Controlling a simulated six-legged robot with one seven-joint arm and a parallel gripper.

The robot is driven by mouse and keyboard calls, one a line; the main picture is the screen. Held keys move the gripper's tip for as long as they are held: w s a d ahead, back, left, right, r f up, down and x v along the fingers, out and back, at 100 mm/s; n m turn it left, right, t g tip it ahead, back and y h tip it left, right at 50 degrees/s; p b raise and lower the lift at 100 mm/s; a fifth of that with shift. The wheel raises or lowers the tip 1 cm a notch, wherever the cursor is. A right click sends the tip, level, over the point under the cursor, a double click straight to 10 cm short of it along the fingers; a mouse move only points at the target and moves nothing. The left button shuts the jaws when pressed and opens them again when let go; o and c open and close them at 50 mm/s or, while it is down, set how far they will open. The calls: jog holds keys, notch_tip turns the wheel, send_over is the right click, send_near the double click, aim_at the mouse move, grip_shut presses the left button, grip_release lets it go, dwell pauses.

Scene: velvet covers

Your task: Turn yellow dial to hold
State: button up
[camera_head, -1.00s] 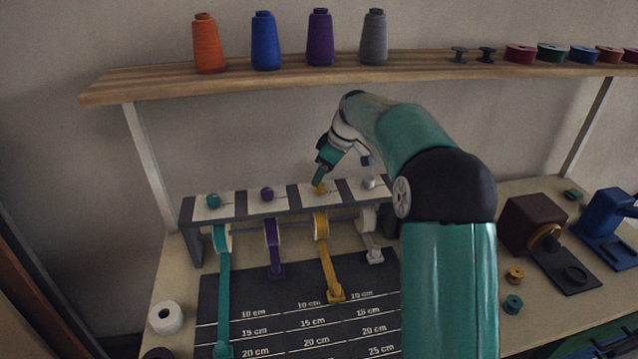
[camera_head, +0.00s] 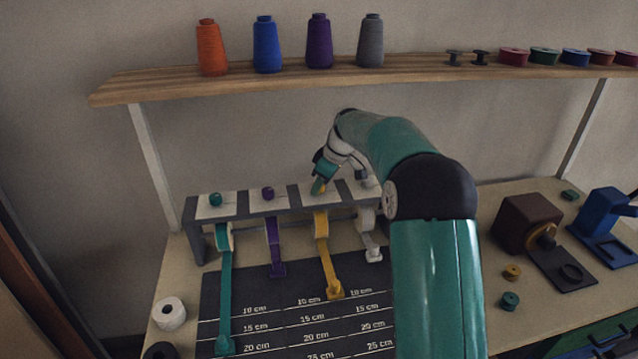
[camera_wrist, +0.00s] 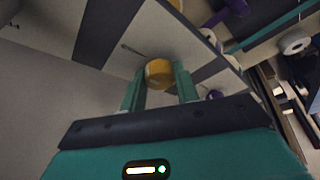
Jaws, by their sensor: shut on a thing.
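The yellow dial (camera_wrist: 159,74) sits on a pale panel of the ribbon rack (camera_head: 280,209), third from the left in the head view. In the wrist view my gripper (camera_wrist: 160,84) has its two teal fingers on either side of the dial, shut on it. In the head view my gripper (camera_head: 317,186) covers most of the dial. The yellow ribbon (camera_head: 328,262) hangs below that panel and runs down onto the dark measuring mat. The dial's pointer and any hold mark are too small to tell.
A teal dial (camera_head: 215,199) and a purple dial (camera_head: 267,193) stand to the left on the same rack. The dark mat (camera_head: 265,320) with centimetre lines lies in front. A wooden shelf (camera_head: 400,68) with thread cones (camera_head: 319,42) runs above.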

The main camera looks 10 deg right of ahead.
jog(key=shift+a+r+m, duration=0.1)
jog(key=shift+r+m, duration=0.1)
jog(key=shift+m, duration=0.1)
jog(key=m, duration=0.2)
jog(key=shift+s+a+m+t+h, duration=0.1)
jog(key=shift+m+t+h, duration=0.2)
jog(key=shift+t+h, duration=0.1)
jog(key=m+h, duration=0.1)
jog(key=m, duration=0.1)
jog(key=m+h, duration=0.1)
jog(key=m, duration=0.2)
jog(key=shift+a+t, duration=0.15)
jog(key=shift+t, duration=0.25)
jog(key=m, duration=0.2)
jog(key=m+h, duration=0.1)
jog(key=m, duration=0.2)
jog(key=shift+a+f+h, duration=0.1)
jog(key=shift+h, duration=0.2)
jog(key=m, duration=0.2)
jog(key=m+h, duration=0.1)
jog(key=m, duration=0.1)
jog(key=shift+m+g+h, duration=0.3)
jog(key=shift+g, duration=0.1)
jog(key=o, duration=1)
